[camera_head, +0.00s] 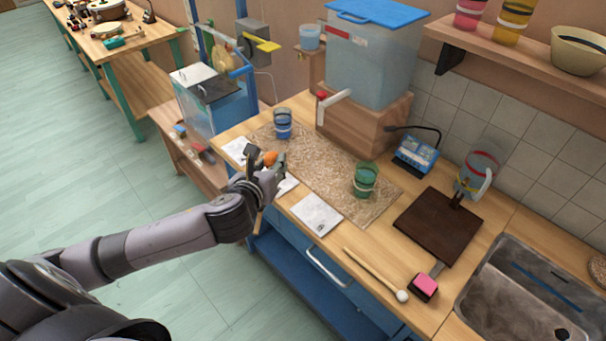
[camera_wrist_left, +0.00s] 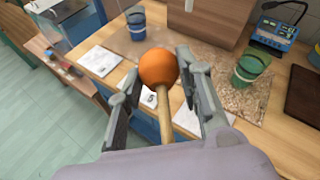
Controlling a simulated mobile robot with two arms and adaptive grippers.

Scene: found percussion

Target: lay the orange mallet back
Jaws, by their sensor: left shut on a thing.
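My left gripper (camera_head: 266,162) is shut on the orange mallet (camera_head: 270,157), above the front left edge of the wooden counter. In the left wrist view, the mallet's round orange head (camera_wrist_left: 158,68) stands out past the fingers, with its pale wooden handle (camera_wrist_left: 164,112) running back between them. A second mallet with a white head (camera_head: 401,296) lies on the counter's front right part. My right gripper is in neither view.
A blue cup (camera_head: 283,124) and a green cup (camera_head: 364,181) stand on a speckled mat (camera_head: 325,172). White printed cards (camera_head: 317,214) lie along the counter's front. A dark board (camera_head: 438,228), a pink block (camera_head: 424,286) and a sink (camera_head: 520,300) are on the right.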

